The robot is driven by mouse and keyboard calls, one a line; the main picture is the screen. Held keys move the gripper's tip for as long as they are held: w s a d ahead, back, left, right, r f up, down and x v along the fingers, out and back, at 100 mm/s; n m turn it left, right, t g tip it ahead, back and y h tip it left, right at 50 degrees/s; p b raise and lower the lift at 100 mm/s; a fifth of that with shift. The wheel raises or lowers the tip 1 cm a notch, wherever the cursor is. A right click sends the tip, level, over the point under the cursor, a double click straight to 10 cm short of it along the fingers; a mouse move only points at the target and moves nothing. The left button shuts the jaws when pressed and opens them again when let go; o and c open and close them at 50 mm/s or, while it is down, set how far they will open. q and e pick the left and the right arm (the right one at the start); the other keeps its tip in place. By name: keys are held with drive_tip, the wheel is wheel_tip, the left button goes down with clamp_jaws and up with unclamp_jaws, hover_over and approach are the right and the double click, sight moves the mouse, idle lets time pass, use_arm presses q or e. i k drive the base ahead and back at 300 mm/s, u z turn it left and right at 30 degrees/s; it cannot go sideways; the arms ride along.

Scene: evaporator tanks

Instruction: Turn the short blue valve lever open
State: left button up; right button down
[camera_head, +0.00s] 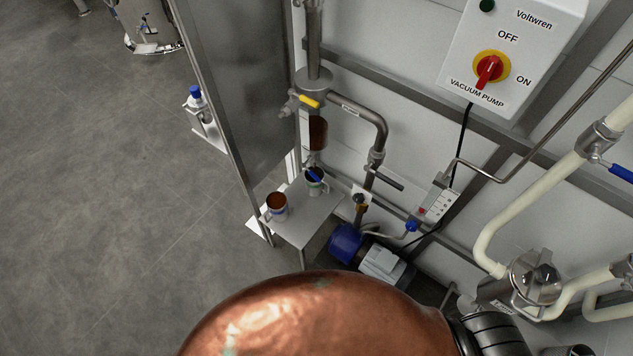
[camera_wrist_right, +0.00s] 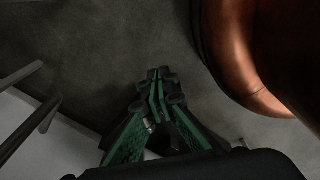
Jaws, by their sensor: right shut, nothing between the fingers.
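Several blue valve parts show in the head view, and I cannot tell for certain which is the short lever. A small blue lever (camera_head: 315,174) sits on the vertical pipe above the small table. A blue handle (camera_head: 411,226) is on the thin pipe by the pump. A blue lever (camera_head: 621,173) at the right edge is partly cut off. My right gripper (camera_wrist_right: 160,78) shows in the right wrist view, its green-padded fingers shut and empty, pointing over the dark floor, with no lever near it. My left gripper is in neither view.
A large copper vessel (camera_head: 310,318) fills the bottom middle; copper also shows close by in the right wrist view (camera_wrist_right: 238,45). A steel panel (camera_head: 240,75), small table (camera_head: 300,222) with cups, pump (camera_head: 345,242) and switch box (camera_head: 515,45) stand beyond.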

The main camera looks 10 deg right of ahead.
sight(303, 165)
drive_tip(key=u, duration=0.35)
drive_tip(key=k, duration=0.45)
drive_tip(key=u, duration=1.05)
drive_tip(key=i, duration=0.65)
drive_tip(key=z, duration=0.6)
drive_tip(key=i, duration=0.6)
drive_tip(key=z, duration=0.75)
